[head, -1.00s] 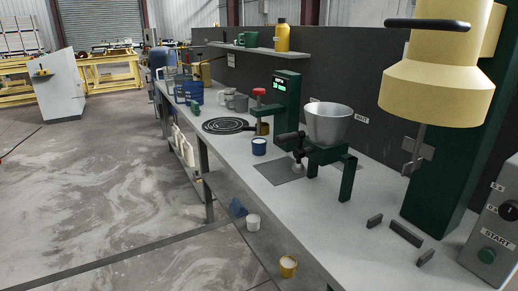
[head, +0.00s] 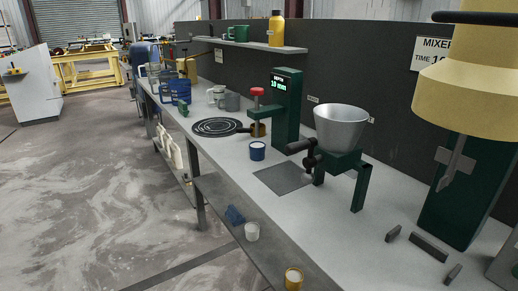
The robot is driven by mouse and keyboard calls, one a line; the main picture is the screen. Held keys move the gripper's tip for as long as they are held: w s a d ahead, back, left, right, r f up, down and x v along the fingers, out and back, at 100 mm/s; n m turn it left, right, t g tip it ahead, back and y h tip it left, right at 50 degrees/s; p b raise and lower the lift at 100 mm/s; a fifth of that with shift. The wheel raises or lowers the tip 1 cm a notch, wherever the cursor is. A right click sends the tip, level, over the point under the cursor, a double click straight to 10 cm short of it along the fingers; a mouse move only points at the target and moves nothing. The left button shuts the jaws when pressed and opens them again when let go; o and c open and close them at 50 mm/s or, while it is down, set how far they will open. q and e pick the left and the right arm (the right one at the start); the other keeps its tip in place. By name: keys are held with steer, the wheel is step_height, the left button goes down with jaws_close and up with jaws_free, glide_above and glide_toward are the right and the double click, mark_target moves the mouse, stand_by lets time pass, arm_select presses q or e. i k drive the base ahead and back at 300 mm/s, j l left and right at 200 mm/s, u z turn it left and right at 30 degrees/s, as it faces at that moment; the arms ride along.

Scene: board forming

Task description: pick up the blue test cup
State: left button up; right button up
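The blue test cup (head: 257,151) stands upright on the grey workbench, left of the funnel stand and in front of the green gauge column. It is a small blue cup with a pale top or content. Nothing touches it. Neither of my grippers shows in the head view.
A metal funnel (head: 340,127) on a green stand is right of the cup, with a dark plate (head: 283,179) below. A green gauge (head: 286,105) and a black ringed disc (head: 217,127) are close by. A yellow mixer (head: 465,85) stands right. A lower shelf (head: 235,205) holds small cups.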

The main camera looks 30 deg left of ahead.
mark_target(257, 149)
steer(key=i+j+z, duration=0.25)
steer(key=j, duration=0.75)
steer(key=i+j+z, duration=0.25)
steer(key=j, duration=0.75)
steer(key=j+z, duration=0.25)
steer(key=j, duration=0.75)
